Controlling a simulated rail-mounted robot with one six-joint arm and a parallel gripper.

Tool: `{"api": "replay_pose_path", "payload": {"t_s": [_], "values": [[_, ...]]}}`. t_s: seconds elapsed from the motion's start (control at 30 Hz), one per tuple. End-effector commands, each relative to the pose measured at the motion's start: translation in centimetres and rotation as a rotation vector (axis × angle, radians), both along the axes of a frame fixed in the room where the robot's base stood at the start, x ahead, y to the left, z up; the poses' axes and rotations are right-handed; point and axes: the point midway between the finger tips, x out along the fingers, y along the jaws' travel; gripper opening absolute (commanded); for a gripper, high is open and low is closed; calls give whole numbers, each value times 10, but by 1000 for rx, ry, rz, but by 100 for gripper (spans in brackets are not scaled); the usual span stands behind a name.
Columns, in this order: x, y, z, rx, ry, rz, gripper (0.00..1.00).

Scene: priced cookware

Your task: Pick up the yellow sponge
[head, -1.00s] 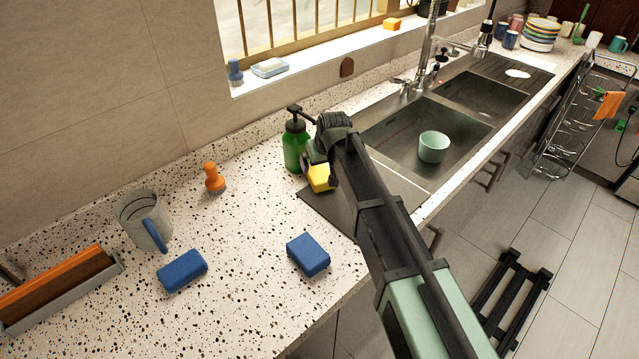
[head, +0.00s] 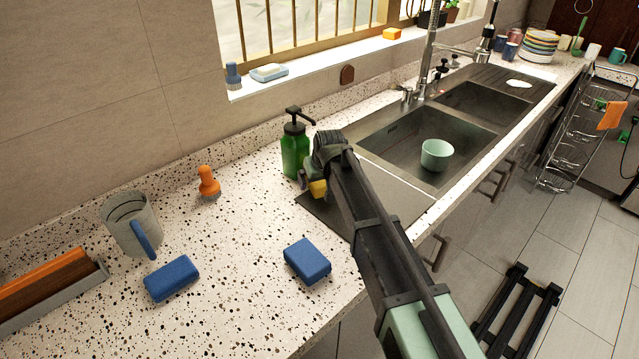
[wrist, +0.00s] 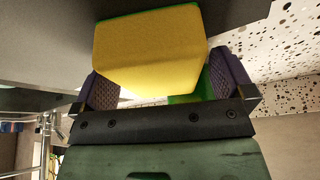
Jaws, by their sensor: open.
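The yellow sponge (head: 318,187) with a green layer is at the left end of the grey metal panel beside the sink. In the head view my gripper hides most of it. The wrist view shows the sponge (wrist: 150,50) large and close, between the two purple-padded fingers of my gripper (wrist: 165,88). The jaws are open, with a visible gap at the right finger. I cannot tell whether the left finger touches the sponge. In the head view my gripper (head: 313,182) is low over the sponge.
A green soap bottle (head: 295,150) stands just behind my gripper. Two blue sponges (head: 307,261) (head: 172,279), an orange brush (head: 208,183) and a grey mug (head: 125,222) are on the speckled counter to the left. The sink (head: 400,125) holds a mint cup (head: 436,154).

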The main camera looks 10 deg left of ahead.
Motion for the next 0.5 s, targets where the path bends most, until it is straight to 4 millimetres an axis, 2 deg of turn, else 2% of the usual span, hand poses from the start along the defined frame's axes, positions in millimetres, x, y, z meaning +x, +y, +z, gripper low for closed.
{"api": "replay_pose_path", "payload": {"t_s": [0.13, 0.5], "values": [[0, 0, -3, 0, 0, 0, 100], [0, 0, -2, 0, 0, 0, 46]]}}
